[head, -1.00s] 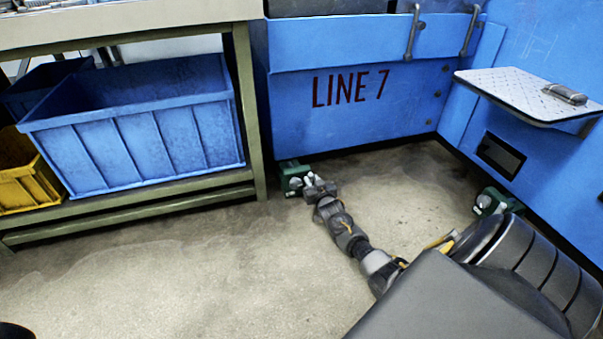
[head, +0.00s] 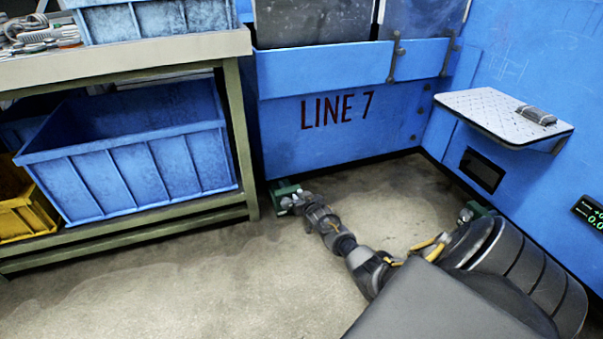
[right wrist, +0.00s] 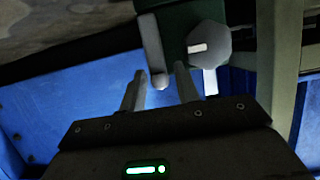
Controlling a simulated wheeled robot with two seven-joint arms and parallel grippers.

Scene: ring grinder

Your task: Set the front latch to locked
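A green latch block (head: 285,192) sits low at the left foot of the blue machine. A second green block (head: 474,211) shows at the right, partly behind my right arm. I cannot tell from a label which is the front latch. My right gripper (head: 297,203) is at the left block. In the right wrist view this block (right wrist: 183,14) carries a grey lever (right wrist: 152,45) with a rounded end and a hexagonal knob (right wrist: 210,45) with a white mark. My right gripper (right wrist: 158,80) is open there, with the lever's end between its fingertips. Contact is unclear. My left gripper is out of view.
A workbench (head: 243,140) with a blue bin (head: 125,165) and yellow bin (head: 27,217) on its lower shelf stands left of the latch. A tread-plate shelf (head: 490,112) juts from the right wall. The floor (head: 190,275) in front is clear.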

